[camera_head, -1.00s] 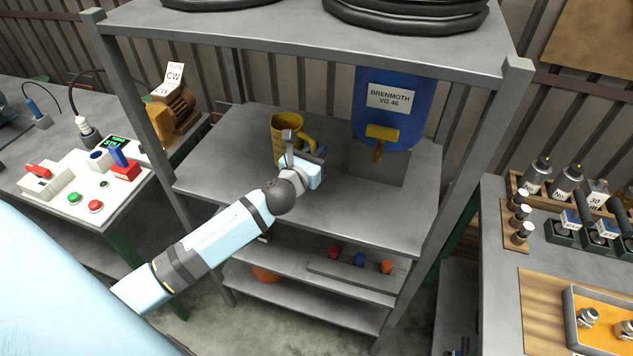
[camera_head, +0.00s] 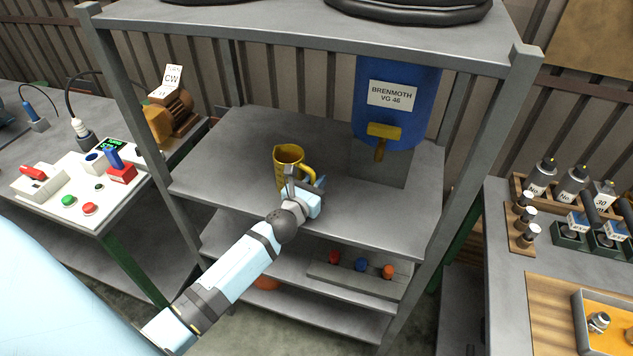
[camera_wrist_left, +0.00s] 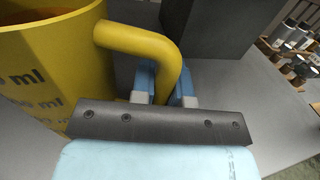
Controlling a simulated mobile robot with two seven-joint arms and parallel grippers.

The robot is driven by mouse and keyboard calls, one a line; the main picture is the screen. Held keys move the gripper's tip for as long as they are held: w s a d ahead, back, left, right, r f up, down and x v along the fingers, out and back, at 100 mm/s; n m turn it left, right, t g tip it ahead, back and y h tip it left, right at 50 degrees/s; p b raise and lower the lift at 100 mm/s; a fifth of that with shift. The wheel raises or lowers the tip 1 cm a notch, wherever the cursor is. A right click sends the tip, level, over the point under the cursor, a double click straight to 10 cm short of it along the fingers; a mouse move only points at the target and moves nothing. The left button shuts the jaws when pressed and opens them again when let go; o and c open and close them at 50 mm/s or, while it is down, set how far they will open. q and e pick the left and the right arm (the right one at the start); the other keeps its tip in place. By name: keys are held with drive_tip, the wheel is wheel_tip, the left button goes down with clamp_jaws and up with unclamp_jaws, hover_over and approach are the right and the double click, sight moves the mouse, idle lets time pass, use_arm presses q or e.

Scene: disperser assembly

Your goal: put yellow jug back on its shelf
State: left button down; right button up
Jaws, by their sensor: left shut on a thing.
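The yellow jug (camera_head: 284,168) is upright at the middle shelf surface, left of the blue drum. It carries ml markings, and orange-brown content shows inside it in the left wrist view (camera_wrist_left: 35,70). My left gripper (camera_head: 316,184) is shut on the jug's handle, on its right side. In the left wrist view the fingers (camera_wrist_left: 162,84) close around the lower part of the handle. The jug's base is partly hidden by my wrist, and I cannot tell whether it touches the shelf (camera_head: 225,165). My right gripper is not in view.
Grey posts (camera_head: 135,120) flank the shelf. The surface left of the jug is clear. A lower shelf holds a grey block with coloured knobs (camera_head: 360,265).

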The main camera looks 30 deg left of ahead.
use_arm(q)
drive_tip(key=shift+f, duration=0.15)
drive_tip(key=c, duration=1.1)
unclamp_jaws()
